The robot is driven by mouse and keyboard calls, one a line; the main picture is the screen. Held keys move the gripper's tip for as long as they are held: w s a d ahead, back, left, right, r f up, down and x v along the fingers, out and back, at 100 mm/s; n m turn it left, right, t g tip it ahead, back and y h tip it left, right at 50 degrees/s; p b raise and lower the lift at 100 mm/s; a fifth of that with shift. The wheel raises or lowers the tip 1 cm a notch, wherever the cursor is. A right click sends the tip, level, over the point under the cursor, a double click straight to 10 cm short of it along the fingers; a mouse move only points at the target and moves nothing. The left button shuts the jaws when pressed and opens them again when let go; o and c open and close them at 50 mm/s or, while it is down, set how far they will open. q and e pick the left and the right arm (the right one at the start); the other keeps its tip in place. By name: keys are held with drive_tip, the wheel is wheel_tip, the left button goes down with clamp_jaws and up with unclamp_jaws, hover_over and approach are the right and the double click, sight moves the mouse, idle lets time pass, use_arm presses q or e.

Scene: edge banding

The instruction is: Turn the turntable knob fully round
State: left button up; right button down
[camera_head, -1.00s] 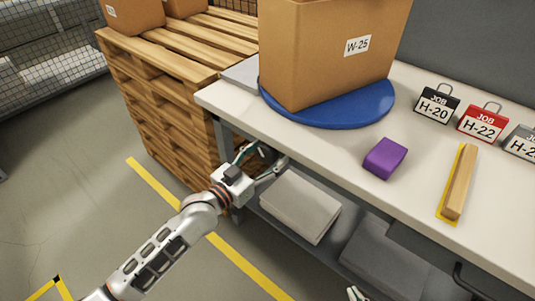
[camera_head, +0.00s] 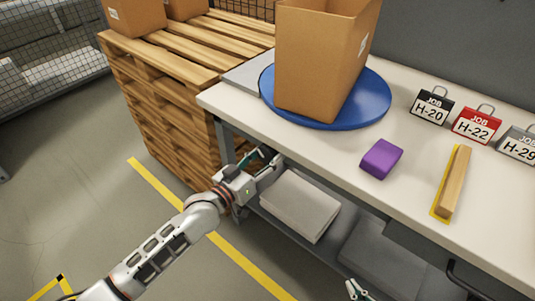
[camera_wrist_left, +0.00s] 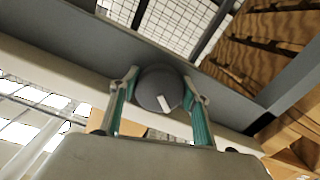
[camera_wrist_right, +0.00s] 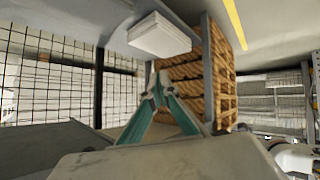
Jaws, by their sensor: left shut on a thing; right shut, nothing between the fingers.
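The turntable knob (camera_wrist_left: 158,88) is a dark grey round knob with a white mark, seen in the left wrist view under the bench. My left gripper (camera_wrist_left: 160,100) is shut on it, one teal finger on each side. In the head view my left gripper (camera_head: 262,160) is at the bench's front edge, and the knob is hidden there. The blue turntable (camera_head: 372,105) lies on the bench with a cardboard box (camera_head: 310,65) on it. My right gripper (camera_wrist_right: 160,82) is shut and empty; its tip shows low in the head view (camera_head: 356,289).
On the white bench (camera_head: 300,155) are a purple block (camera_head: 381,159), a wooden strip (camera_head: 455,182) on a yellow one, and job tags (camera_head: 431,106). A lower shelf holds a white stack (camera_head: 300,205). A wooden pallet stack (camera_head: 165,110) stands to the left. Floor is clear in front.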

use_arm(q)
drive_tip(key=shift+n+p, duration=0.6)
drive_tip(key=shift+n, duration=1.3)
drive_tip(key=o, duration=1.1)
drive_tip(key=shift+s, duration=0.1)
drive_tip(key=v, duration=0.7)
drive_tip(key=shift+s+a, duration=0.25)
drive_tip(key=shift+s, duration=0.05)
